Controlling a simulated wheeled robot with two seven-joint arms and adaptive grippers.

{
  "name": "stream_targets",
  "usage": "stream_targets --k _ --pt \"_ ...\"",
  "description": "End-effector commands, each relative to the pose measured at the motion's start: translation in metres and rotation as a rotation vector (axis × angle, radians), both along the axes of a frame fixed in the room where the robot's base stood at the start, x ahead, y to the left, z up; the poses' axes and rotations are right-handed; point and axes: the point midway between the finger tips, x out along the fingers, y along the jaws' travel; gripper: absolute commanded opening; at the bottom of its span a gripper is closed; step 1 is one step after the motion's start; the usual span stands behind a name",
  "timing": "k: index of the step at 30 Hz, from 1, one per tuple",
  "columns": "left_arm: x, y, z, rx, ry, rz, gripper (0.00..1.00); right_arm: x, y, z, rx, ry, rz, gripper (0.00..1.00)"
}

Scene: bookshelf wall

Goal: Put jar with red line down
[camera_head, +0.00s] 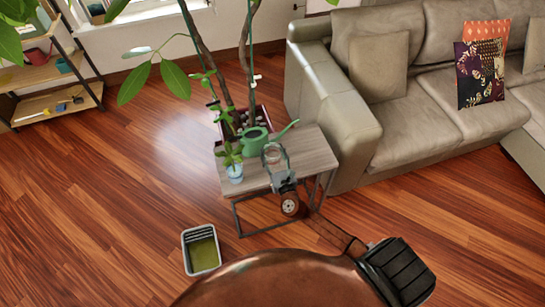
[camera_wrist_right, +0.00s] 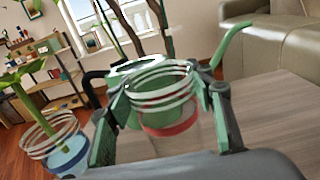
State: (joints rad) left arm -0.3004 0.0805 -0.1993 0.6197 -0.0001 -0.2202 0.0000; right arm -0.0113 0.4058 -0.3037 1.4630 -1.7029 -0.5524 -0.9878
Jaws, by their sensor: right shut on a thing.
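My right gripper (camera_head: 274,158) is over the right part of the small side table (camera_head: 308,148). It is shut on a clear glass jar with a red line (camera_wrist_right: 168,122). In the right wrist view the jar sits between the two fingers, its ribbed glass rim toward the top. The jar is hard to make out in the head view, and I cannot tell whether it touches the tabletop. The left gripper is not in view.
A jar with a blue line (camera_head: 235,173) holding a plant stands on the table to the left. A green watering can (camera_head: 254,141) stands just behind the gripper.

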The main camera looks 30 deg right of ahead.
Motion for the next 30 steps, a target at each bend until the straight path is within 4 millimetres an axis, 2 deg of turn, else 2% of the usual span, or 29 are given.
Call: stream_targets --k 1,6,19,20,27,30 --pt "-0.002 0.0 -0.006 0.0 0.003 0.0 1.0 0.001 -0.001 -0.012 -0.003 0.004 -0.001 0.0" --pt "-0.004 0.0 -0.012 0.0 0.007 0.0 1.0 0.001 -0.001 -0.03 -0.002 0.0 -0.001 0.0" --pt "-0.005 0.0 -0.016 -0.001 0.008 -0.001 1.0 0.0 0.0 -0.035 -0.001 -0.001 0.0 0.0" --pt "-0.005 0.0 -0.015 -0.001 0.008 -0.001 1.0 0.0 0.0 -0.035 -0.001 0.0 0.0 0.51" --pt "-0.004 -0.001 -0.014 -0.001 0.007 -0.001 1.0 0.0 0.0 -0.034 -0.001 0.0 0.0 0.66" --pt "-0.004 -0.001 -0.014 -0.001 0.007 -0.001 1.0 0.0 0.0 -0.034 -0.001 0.0 0.0 0.66"
